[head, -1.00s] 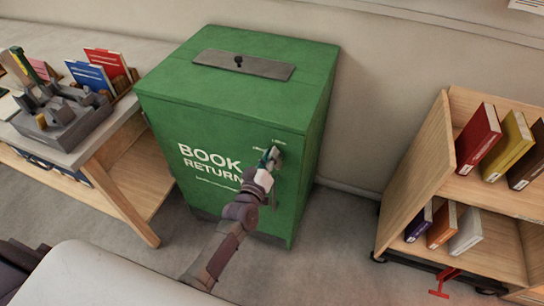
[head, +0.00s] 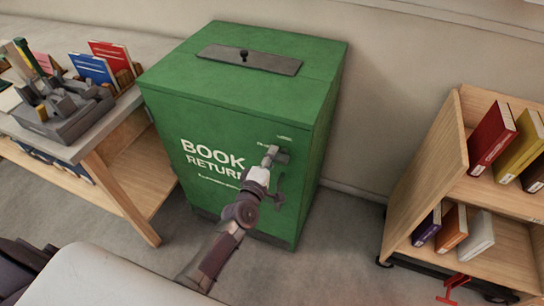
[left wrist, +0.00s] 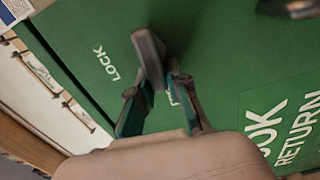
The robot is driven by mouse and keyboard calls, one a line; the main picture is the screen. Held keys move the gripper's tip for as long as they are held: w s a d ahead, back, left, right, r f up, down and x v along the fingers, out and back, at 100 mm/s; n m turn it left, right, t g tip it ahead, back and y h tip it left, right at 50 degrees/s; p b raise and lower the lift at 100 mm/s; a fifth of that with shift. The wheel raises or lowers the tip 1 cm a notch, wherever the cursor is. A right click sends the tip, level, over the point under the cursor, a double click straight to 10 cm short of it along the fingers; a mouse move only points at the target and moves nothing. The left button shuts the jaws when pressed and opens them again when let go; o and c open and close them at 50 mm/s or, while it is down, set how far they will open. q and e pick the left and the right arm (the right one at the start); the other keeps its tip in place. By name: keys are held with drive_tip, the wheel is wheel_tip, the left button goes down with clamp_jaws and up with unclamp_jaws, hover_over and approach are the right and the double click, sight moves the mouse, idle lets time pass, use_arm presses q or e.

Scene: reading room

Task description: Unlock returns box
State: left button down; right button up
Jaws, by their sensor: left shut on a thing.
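The green book return box (head: 230,110) stands against the wall, with white "BOOK RETURN" lettering on its front. A grey lock knob (head: 282,157) sits at the upper right of that front. My left gripper (head: 268,165) is at the knob, its arm reaching up from below. In the left wrist view my left gripper (left wrist: 158,92) is shut on the grey knob (left wrist: 148,55), beside the word "LOCK". The other label is mostly hidden behind a finger. My right gripper is out of view.
A dark door handle (head: 279,190) is just below the lock. A wooden table (head: 105,140) with a grey organizer (head: 65,110) and books stands at the left. A wooden book cart (head: 440,150) is at the right. Floor is clear between box and cart.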

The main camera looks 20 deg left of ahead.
use_arm(q)
drive_tip(key=shift+f+n, duration=0.15)
drive_tip(key=shift+n, duration=0.35)
drive_tip(key=c, duration=1.1)
unclamp_jaws()
drive_tip(key=s, duration=1.2)
drive_tip(key=shift+a, duration=0.2)
